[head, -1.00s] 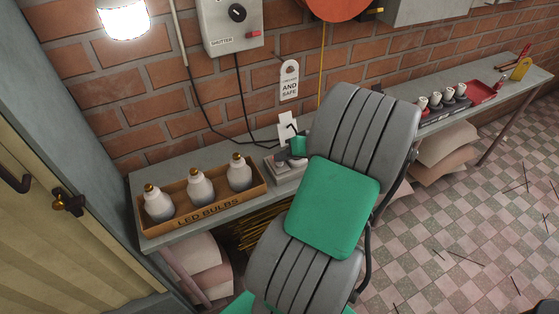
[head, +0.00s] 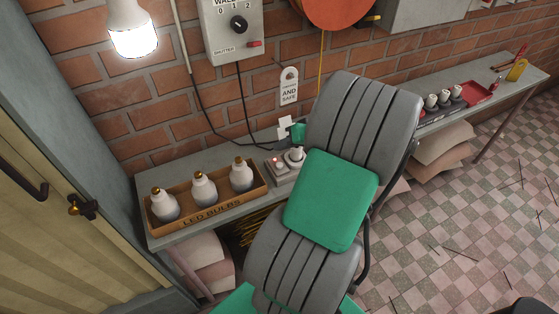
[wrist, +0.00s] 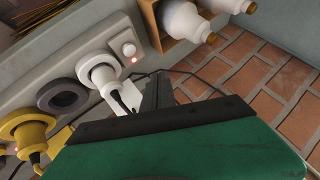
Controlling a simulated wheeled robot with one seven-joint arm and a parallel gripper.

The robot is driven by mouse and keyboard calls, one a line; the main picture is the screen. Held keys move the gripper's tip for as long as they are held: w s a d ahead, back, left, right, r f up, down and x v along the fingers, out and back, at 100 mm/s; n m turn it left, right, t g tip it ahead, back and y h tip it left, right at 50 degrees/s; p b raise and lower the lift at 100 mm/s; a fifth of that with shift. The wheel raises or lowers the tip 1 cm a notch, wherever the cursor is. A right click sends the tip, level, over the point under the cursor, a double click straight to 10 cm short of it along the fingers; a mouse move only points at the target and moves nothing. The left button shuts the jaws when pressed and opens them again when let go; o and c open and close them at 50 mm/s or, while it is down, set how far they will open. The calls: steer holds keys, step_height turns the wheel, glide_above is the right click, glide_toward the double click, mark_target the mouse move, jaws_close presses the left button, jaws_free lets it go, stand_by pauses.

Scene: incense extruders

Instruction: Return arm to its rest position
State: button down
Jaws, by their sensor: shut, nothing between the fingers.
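My gripper (wrist: 157,90) shows in the wrist view as dark fingers, shut and empty, beyond the green wrist housing. It is above and in front of a grey socket panel, apart from it as far as I can tell. In the head view my grey and green arm hides much of the bench, and the fingertips are not clear.
A cardboard LED bulb tray (head: 208,212) with three bulbs stands on the bench's left. A switch box (head: 234,30) with hanging cables and a lit lamp (head: 132,35) are on the brick wall. A red tray (head: 478,92) lies at the far right.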

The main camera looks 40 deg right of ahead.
steer(key=s+a+f+m+g, duration=0.2)
steer(key=s+f+m+g, duration=0.2)
steer(key=s+f, duration=0.45)
steer(key=s+a+r+m+g, duration=0.2)
steer(key=s+a+g, duration=0.15)
steer(key=s, duration=0.45)
steer(key=w+a+r+n+t+h, duration=0.1)
steer(key=w+a+r+n, duration=0.4)
steer(key=a, duration=0.5)
steer(key=w+a+r+n+t+h, duration=0.1)
steer(key=w+a+r+n+h, duration=0.1)
steer(key=w+a+r+n, duration=0.4)
steer(key=w+a+r, duration=0.1)
steer(key=a+r, duration=0.1)
steer(key=a, duration=0.3)
steer(key=shift+a+r, duration=0.2)
steer(key=shift+r, duration=0.1)
steer(key=shift+w, duration=0.1)
